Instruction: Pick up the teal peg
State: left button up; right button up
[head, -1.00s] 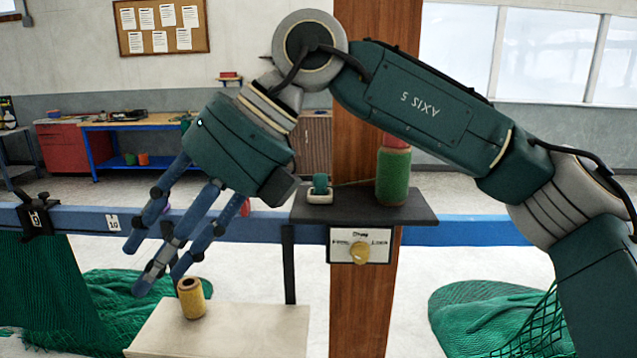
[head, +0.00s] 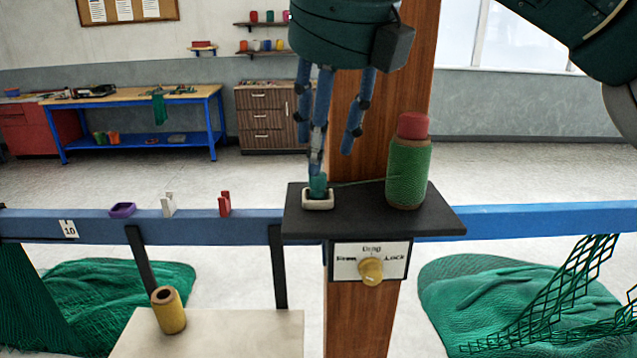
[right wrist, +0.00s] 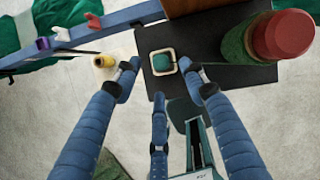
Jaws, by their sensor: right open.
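The teal peg (head: 318,187) stands in a small pale square holder (head: 318,203) on the dark shelf (head: 350,222) fixed to the wooden post. My right gripper (head: 332,158) points down over it with fingers spread and empty. One finger partly overlaps the peg's top in the head view. In the right wrist view, the peg (right wrist: 162,62) shows from above, between the two front fingertips of the gripper (right wrist: 158,84); a third finger is below it in the picture. I cannot tell whether any finger touches it. My left gripper is out of view.
A green twine spool (head: 408,172) with a red top (head: 412,125) stands on the shelf, right of the fingers. A label plate with a yellow knob (head: 370,271) is below. A yellow spool (head: 168,310) stands on a pale block lower left. A blue rail (head: 530,224) runs across.

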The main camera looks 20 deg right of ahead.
aim_at(321, 175)
jog(key=p+x, duration=0.2)
jog(key=x, duration=0.2)
jog(key=shift+d+f, duration=0.1)
jog(key=shift+f, duration=0.15)
jog(key=shift+w+f, duration=0.1)
jog(key=shift+f, duration=0.2)
jog(key=shift+w+f, duration=0.15)
jog(key=shift+w, duration=0.05)
jog(key=shift+c, duration=0.3)
jog(key=c, duration=0.5)
jog(key=shift+s, duration=0.1)
jog(key=c, duration=0.3)
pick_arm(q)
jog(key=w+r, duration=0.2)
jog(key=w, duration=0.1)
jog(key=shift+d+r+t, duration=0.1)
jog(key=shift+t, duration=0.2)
